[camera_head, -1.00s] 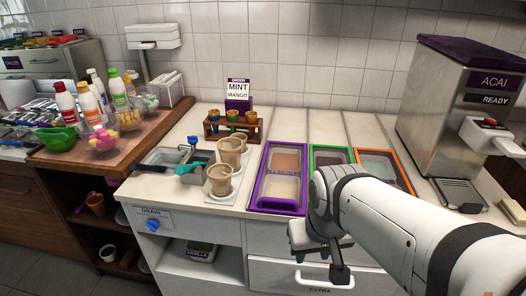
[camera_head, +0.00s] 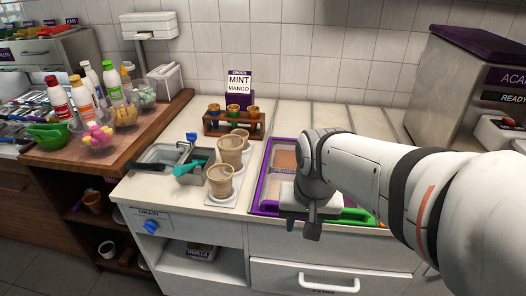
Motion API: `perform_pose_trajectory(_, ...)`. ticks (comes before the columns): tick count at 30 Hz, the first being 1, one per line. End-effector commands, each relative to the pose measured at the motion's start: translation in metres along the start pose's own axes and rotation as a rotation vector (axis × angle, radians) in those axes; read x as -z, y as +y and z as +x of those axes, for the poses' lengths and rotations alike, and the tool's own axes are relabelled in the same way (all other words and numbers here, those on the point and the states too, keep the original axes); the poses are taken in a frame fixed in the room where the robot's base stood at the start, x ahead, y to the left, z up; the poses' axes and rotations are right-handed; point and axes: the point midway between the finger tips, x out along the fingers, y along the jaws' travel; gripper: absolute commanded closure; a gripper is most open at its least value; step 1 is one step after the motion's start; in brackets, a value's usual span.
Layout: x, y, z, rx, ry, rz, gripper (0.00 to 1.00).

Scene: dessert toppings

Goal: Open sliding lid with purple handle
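The purple-framed sliding lid (camera_head: 256,199) is set in the counter, right of the cups. Its left side and part of its back edge show; a tan surface shows through its far end. My gripper (camera_head: 302,228) points downward at the near right part of this lid and hides much of it. I cannot tell whether the fingers touch the lid or how far apart they are. No separate purple handle can be made out. The green-framed lid (camera_head: 357,215) shows only at its near edge, as my arm covers the rest.
Two tan cups stand left of the lid, the nearer one (camera_head: 220,181) on a white coaster. A wooden rack (camera_head: 233,124) with cones stands behind. A white drawer (camera_head: 329,277) lies below the counter. The acai machine (camera_head: 463,83) is at the right.

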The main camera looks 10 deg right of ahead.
Motion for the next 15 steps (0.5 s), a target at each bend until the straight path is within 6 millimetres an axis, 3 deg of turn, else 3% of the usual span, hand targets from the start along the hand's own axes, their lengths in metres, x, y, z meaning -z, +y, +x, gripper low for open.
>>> perform_pose_trajectory(7, 0.087, -0.016, 0.006, -0.071, -0.141, 0.671, 0.63)
perform_pose_trajectory(15, 0.161, -0.027, 0.043, -0.226, -0.233, 1.339, 0.63)
